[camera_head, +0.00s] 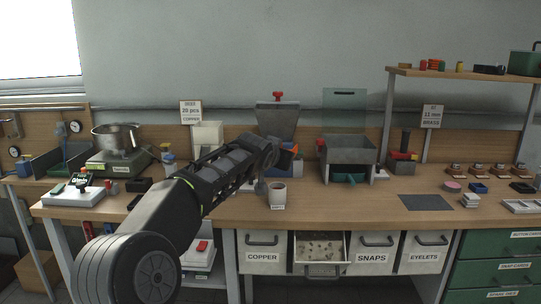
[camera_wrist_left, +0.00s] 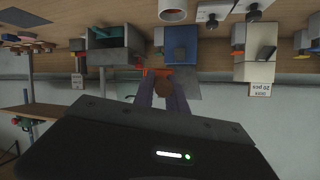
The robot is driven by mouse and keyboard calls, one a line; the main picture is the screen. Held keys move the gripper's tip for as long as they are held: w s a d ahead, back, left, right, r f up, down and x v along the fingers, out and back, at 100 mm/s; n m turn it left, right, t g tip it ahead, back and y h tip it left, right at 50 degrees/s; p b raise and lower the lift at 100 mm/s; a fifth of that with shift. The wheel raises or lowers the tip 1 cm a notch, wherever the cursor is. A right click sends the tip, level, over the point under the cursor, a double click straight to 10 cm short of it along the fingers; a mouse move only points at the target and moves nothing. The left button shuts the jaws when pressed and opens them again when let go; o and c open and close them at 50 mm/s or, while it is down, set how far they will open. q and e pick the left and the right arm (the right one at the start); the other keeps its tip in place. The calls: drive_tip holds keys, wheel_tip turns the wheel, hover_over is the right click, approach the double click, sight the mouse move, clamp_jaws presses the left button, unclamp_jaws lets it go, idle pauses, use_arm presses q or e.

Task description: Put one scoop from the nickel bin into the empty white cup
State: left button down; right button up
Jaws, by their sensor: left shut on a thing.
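A white cup (camera_head: 277,194) stands near the bench's front edge, with a small label in front; its inside looks dark reddish and I cannot tell whether it holds anything. It also shows at the top of the left wrist view (camera_wrist_left: 173,10). An open drawer (camera_head: 320,264) of small pale pieces sits below the bench between COPPER and SNAPS; its label is not readable. My right gripper is out of view.
A grey hopper (camera_head: 278,116) and a grey press-like box (camera_head: 346,151) stand behind the cup. A scale with a steel pot (camera_head: 116,137) is at the left. The bench right of the cup is clear up to a dark mat (camera_head: 425,202).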

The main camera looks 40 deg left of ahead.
use_arm(q)
drive_tip(key=shift+s+a+r+n+y, duration=0.2)
drive_tip(key=shift+a+r, duration=0.15)
drive_tip(key=shift+a, duration=0.25)
drive_tip(key=shift+s+a+r+n+y, duration=0.1)
drive_tip(key=shift+s+a+r+y, duration=0.1)
drive_tip(key=shift+a+r, duration=0.25)
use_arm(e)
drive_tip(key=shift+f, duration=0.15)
use_arm(q)
drive_tip(key=shift+a, duration=0.1)
